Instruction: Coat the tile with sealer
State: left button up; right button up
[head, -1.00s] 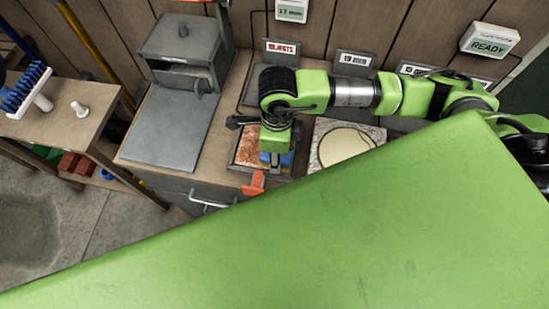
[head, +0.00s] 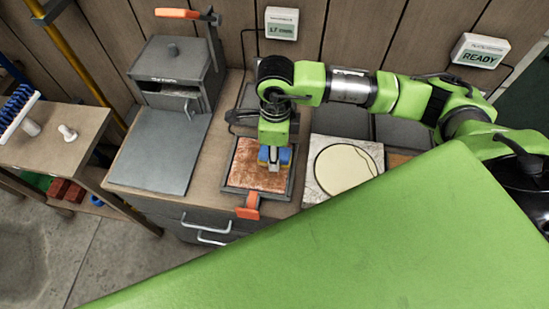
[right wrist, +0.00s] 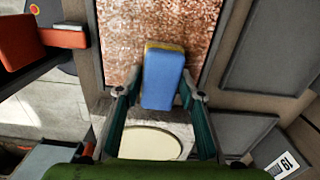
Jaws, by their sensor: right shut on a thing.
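The tile (head: 253,165) is a reddish-brown, mottled square in a dark tray (head: 250,192) on the bench. It also fills the top middle of the right wrist view (right wrist: 125,35). My right gripper (head: 275,152) is over the tile's right part, shut on a blue block with a yellow layer, like a sponge (right wrist: 163,80). The block hides part of the tile; I cannot tell whether it touches it. A round cream patch (head: 345,168), possibly sealer, lies on a pale speckled slab right of the tile. My left gripper is not in view.
An orange clamp-like part (head: 249,206) sits at the tray's front edge. A grey box (head: 172,65) and a grey plate (head: 160,150) stand to the left. A display reading READY (head: 478,52) is at the back right. My green body covers the lower right.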

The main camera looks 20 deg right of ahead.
jog(key=shift+w+d+f+b, duration=0.1)
jog(key=shift+w+d+b, duration=0.55)
jog(key=shift+w, duration=0.4)
jog(key=shift+w+d+f+b, duration=0.1)
jog(key=shift+w+d+b, duration=0.35)
jog(key=shift+w, duration=0.15)
jog(key=shift+w+d+f+b, duration=0.1)
jog(key=shift+w+d+b, duration=0.3)
jog(key=shift+w, duration=0.2)
jog(key=shift+w+d+r, duration=0.1)
jog(key=shift+w+d, duration=0.1)
jog(key=shift+w, duration=0.1)
jog(key=shift+r, duration=0.1)
jog(key=shift+r+p, duration=1.35)
jog(key=shift+r, duration=1.3)
jog(key=shift+s+r, duration=0.1)
jog(key=shift+r, duration=0.2)
